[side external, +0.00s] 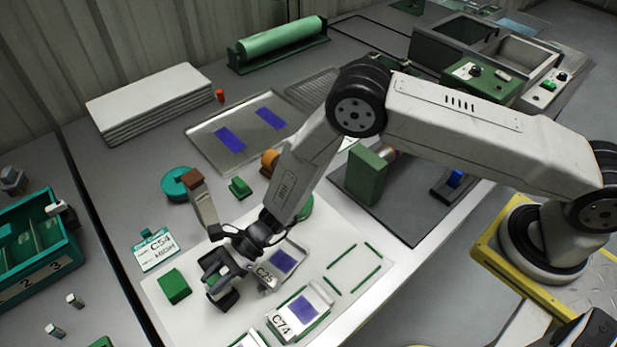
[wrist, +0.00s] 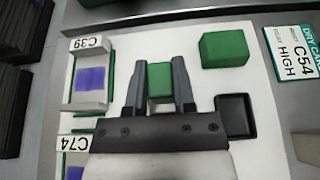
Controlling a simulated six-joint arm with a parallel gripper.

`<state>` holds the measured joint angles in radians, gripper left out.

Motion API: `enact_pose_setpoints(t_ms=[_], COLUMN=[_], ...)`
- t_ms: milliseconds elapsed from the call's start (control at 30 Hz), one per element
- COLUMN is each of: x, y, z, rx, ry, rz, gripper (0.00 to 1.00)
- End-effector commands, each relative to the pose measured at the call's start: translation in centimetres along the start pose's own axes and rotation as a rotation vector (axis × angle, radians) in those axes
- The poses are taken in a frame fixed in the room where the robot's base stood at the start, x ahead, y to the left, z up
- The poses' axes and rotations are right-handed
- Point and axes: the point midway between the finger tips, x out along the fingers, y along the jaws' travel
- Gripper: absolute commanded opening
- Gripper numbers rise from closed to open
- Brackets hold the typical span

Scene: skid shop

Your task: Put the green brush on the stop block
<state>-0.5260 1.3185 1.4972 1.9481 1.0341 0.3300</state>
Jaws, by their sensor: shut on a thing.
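My gripper (side external: 217,278) points down over the white board. In the wrist view, its two fingers (wrist: 160,64) are closed on the sides of a small green block-shaped thing (wrist: 160,85), which I take for the green brush. The fingers hide much of it in the side view, and I cannot tell its height over the board. A plain green block (side external: 174,286), which seems to be the stop block, sits on the board to the left of my gripper. It also shows at the upper right in the wrist view (wrist: 225,48), apart from the held thing, with its top bare.
Card holders with purple patches, marked C25 (side external: 284,262) and C74 (side external: 299,309), lie on the board beside my gripper. The C54 HIGH sign (side external: 155,250) stands beyond the green block. A teal rack (side external: 38,250) is at the far left.

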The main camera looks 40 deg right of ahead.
Motion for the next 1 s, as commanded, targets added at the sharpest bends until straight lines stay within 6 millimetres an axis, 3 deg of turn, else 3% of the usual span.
enact_pose_setpoints(t_ms=[100,133,233,733,1000], x=[0.1,0.1,0.1,-0.1,-2.9], y=[0.0,0.0,0.0,0.0,-0.1], z=[-0.2,-0.2,-0.2,0.1,0.1], rx=[0.0,0.0,0.0,0.0,0.0], ry=[0.0,0.0,0.0,0.0,0.0], rz=[0.0,0.0,0.0,-0.001,-0.002], gripper=[0.0,0.35,0.67,0.67,0.67])
